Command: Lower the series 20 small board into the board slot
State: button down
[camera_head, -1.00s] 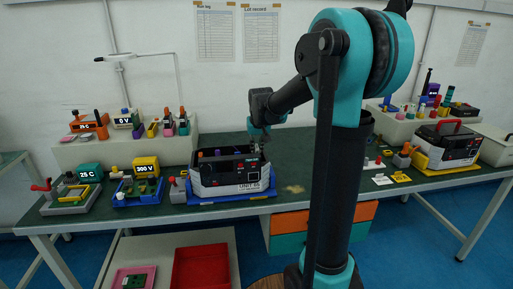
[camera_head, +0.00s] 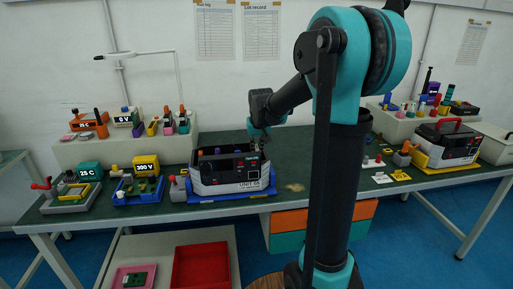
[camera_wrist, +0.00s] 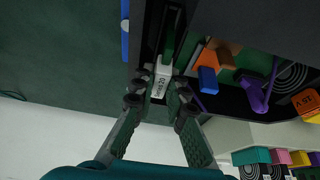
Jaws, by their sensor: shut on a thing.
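The series 20 small board (camera_wrist: 168,48) shows in the wrist view as a narrow green edge with a white labelled grip (camera_wrist: 161,82). My gripper (camera_wrist: 160,97) is shut on that white grip, one finger on each side. The green edge lies within a dark, narrow slot (camera_wrist: 151,42) at the end of the open unit. How deep the board sits is hidden. In the head view, my gripper (camera_head: 259,143) is over the right end of the unit (camera_head: 230,183), and the board is too small to make out there.
Orange, blue and purple parts (camera_wrist: 217,62) stand inside the unit beside the slot. The unit rests in a blue tray (camera_head: 232,197) on the green bench (camera_head: 300,155). Several fixtures stand left, and another unit (camera_head: 447,144) stands right.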

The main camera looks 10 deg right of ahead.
jog(key=c, duration=1.5)
grip_release()
jog(key=shift+o, duration=0.2)
